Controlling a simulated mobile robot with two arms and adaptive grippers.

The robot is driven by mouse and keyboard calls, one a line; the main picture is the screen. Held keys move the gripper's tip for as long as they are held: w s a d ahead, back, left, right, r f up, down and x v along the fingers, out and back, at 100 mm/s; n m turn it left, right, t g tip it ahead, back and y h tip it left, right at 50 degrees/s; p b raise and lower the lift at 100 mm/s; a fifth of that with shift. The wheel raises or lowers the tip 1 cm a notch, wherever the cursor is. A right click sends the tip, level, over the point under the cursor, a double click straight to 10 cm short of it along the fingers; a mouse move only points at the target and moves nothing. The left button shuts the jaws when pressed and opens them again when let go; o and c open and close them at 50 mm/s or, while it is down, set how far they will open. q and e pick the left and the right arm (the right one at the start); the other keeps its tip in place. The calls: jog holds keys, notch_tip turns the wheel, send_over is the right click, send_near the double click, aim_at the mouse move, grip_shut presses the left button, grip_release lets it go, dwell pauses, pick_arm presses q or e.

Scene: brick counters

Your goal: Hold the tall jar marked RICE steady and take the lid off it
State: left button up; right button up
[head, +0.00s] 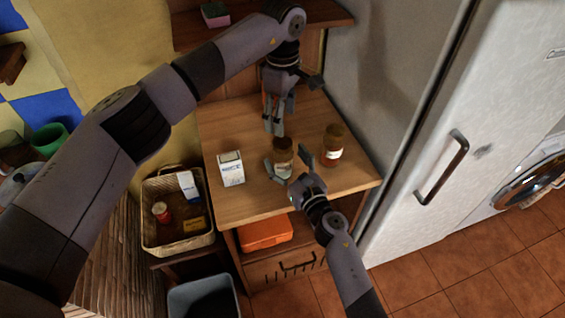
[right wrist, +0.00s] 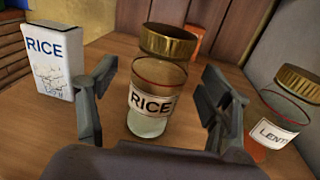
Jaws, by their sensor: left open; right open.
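The RICE jar (head: 283,158) stands upright on the wooden counter. In the right wrist view, this clear glass jar (right wrist: 149,124) has a white RICE label and pale contents low inside. Its gold lid (right wrist: 168,41) sits on top; a red ring shows below it. My right gripper (head: 288,164) is open, its fingers on either side of the jar. In the right wrist view, gaps show between the fingers and the glass. My left gripper (head: 274,128) is open, pointing down just behind the jar in the head view; I cannot tell its height over the counter. It holds nothing visible.
A white RICE carton (head: 231,169) stands left of the jar. A second lidded jar (head: 333,146), labelled LENT..., stands close on the right. An orange object (right wrist: 194,42) is partly hidden behind the RICE lid. A wall shelf (head: 326,14) hangs above; a fridge (head: 425,140) stands right.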

jog(key=shift+x, duration=1.45)
grip_shut()
